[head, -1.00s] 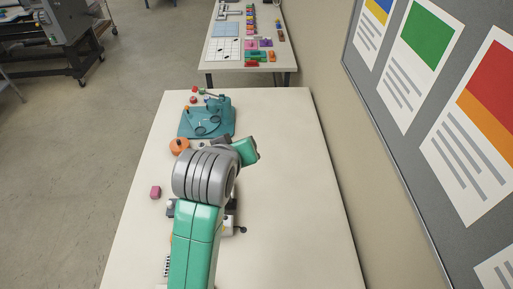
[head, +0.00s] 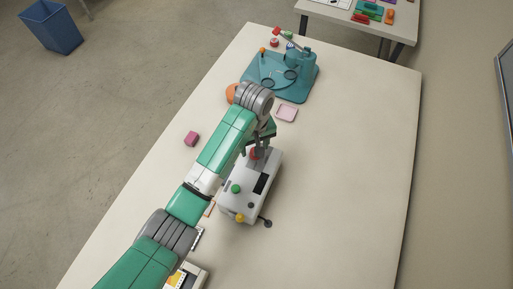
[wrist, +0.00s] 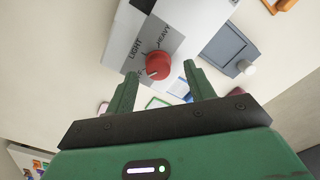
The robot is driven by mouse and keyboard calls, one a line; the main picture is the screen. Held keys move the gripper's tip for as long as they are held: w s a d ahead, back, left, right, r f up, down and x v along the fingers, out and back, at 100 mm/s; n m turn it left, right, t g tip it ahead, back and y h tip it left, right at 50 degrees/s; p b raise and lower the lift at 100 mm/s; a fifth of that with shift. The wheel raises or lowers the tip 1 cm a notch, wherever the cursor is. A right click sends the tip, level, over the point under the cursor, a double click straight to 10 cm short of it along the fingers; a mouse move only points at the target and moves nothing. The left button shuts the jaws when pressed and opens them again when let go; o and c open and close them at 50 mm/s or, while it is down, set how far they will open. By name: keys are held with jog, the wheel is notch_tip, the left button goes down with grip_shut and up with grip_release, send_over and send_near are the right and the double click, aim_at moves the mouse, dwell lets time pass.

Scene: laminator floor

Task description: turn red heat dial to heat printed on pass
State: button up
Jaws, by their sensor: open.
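The red heat dial (wrist: 157,66) sits on a grey panel of a white machine (wrist: 125,30) in the wrist view. The words LIGHT and HEAVY are printed beside it; a pale mark shows on the dial, but its exact setting is unclear. In the head view the red dial (head: 255,154) is at the far end of the white machine (head: 233,207), partly hidden by my gripper (head: 258,145). My gripper (wrist: 160,76) is open, with its two green fingers on either side of the dial in the wrist view. Contact cannot be told. I cannot make out a readable pass.
The machine also has a green button (head: 235,188), a yellow knob (head: 240,218) and a dark lever (head: 267,223). The table's right side is clear.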

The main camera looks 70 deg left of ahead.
notch_tip(320, 180, down, 2)
jog(key=shift+w, duration=0.1)
jog(key=c, duration=1)
jog(key=shift+r, duration=0.1)
jog(key=shift+r+p, duration=0.1)
jog(key=shift+p, duration=0.2)
